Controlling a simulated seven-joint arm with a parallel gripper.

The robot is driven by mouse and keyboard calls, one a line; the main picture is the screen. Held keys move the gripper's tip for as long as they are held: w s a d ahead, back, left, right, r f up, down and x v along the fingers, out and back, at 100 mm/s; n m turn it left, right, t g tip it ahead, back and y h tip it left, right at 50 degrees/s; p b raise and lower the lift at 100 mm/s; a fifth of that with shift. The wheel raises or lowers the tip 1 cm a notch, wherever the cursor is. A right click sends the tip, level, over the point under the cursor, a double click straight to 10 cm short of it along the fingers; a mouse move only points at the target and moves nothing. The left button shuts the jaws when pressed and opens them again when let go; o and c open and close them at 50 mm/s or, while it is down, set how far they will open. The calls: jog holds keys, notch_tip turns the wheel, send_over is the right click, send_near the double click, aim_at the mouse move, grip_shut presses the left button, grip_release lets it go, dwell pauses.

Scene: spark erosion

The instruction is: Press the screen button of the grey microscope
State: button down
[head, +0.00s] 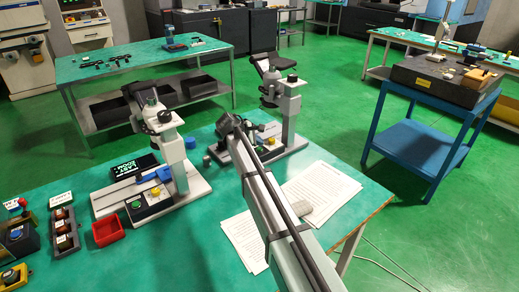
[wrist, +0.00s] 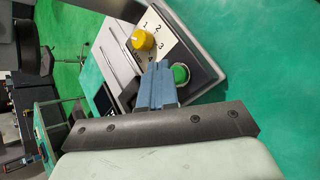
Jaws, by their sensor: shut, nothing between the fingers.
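The grey microscope (head: 289,108) stands at the right of the front bench, with a dark eyepiece head on its column. Its base shows in the wrist view (wrist: 205,58), with a green button (wrist: 181,74) on a dark panel and a yellow knob (wrist: 143,39) beside a dial numbered 1 to 4. My gripper (wrist: 158,66) is shut and empty. Its blue-grey fingertips are just left of the green button, partly covering its surroundings; I cannot tell whether they touch it. In the head view my arm hides part of the base and the fingertips are not clear.
A second, paler microscope (head: 170,145) stands to the left, with its own green button and yellow knob. A red tray (head: 108,230) and small boxes lie at the bench's left. The blue cart (head: 430,150) is apart on the right.

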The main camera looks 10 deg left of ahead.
aim_at(258, 150)
notch_tip(258, 150, up, 6)
dwell(0.7)
